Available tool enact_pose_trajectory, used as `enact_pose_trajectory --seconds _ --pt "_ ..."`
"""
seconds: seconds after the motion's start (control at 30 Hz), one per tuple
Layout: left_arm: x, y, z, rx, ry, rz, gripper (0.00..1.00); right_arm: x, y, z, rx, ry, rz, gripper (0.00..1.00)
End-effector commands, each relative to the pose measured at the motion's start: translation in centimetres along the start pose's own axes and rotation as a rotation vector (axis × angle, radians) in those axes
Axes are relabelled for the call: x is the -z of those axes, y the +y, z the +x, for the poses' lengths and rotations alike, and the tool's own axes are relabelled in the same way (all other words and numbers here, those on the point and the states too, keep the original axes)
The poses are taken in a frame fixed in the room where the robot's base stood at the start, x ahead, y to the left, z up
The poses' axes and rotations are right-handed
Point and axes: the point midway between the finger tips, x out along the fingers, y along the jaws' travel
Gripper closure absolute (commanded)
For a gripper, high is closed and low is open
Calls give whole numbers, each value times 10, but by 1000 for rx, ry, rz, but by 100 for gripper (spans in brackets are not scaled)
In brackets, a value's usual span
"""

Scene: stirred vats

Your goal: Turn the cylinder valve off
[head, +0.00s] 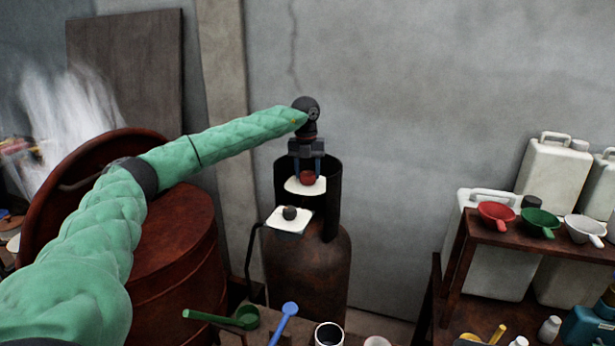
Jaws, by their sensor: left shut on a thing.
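The gas cylinder (310,275) is rusty brown and stands upright against the wall, with a dark open collar (332,200) around its top. A small round red valve knob (308,178) sits inside the collar above a white plate (305,188). A dark round knob (289,213) on a second white plate (278,221) is lower and nearer. My right gripper is not in view.
A brown vat (175,250) with a raised round lid stands left, with white vapour behind it. Green and blue scoops (285,318) lie in front.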

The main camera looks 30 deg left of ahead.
Motion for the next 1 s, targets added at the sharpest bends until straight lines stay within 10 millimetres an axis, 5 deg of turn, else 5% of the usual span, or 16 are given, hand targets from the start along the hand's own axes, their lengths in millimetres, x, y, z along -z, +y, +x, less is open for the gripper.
enact_pose_trajectory --seconds 1.0 --pt "-1 -2 0 0 33 945 76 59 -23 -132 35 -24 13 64"
